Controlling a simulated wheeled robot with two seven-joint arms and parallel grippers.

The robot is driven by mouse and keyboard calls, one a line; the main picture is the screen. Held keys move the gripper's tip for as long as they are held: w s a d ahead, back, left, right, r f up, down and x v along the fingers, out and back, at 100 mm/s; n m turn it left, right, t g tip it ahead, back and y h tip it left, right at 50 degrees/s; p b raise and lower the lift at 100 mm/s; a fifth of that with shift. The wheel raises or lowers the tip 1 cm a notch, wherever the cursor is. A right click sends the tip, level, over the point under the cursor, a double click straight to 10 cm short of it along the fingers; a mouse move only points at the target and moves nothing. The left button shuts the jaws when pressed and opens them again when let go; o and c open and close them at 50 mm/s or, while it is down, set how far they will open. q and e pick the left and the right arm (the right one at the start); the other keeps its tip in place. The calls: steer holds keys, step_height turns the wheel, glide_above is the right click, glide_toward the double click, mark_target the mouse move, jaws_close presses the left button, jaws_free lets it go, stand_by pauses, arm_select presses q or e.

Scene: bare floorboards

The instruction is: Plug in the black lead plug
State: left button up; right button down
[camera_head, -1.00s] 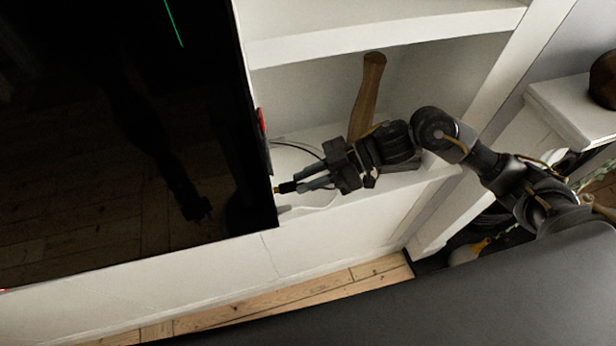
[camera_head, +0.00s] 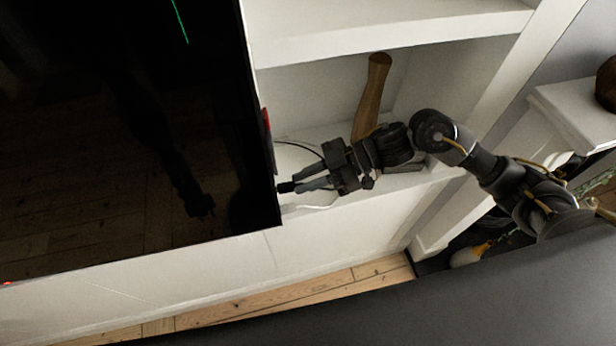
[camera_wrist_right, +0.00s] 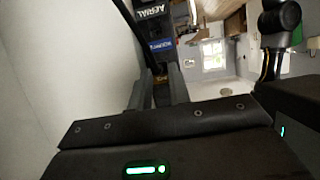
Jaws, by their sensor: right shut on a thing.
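The black lead plug (camera_head: 286,187) is pinched between the fingertips of my right gripper (camera_head: 297,186). Its front end is right at the side edge of a large black screen (camera_head: 140,130); I cannot tell whether it is in a socket. In the right wrist view the gripper's fingers (camera_wrist_right: 158,88) point at the screen's side, which carries an AERIAL label (camera_wrist_right: 151,12) and a blue label (camera_wrist_right: 162,45). The plug is small and dark there between the fingertips. A thin black lead (camera_head: 300,146) curves behind the gripper. My left gripper is not in view.
A wooden-handled hammer (camera_head: 371,95) stands in the white shelf bay (camera_head: 310,95) behind my right arm. A red item (camera_head: 267,125) is on the screen's side edge. A white cabinet front (camera_head: 340,235) lies below, with wooden floorboards (camera_head: 300,290) in front.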

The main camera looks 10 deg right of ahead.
steer(key=shift+a, duration=0.3)
steer(key=c, duration=1.2)
jaws_free()
steer(key=shift+a, duration=0.2)
steer(key=shift+c, duration=0.2)
steer(key=shift+d, duration=0.1)
steer(key=b+v, duration=0.3)
steer(key=v, duration=0.7)
steer(key=shift+d+r+b, duration=0.25)
steer(key=shift+d+b, duration=0.05)
steer(key=shift+b, duration=0.05)
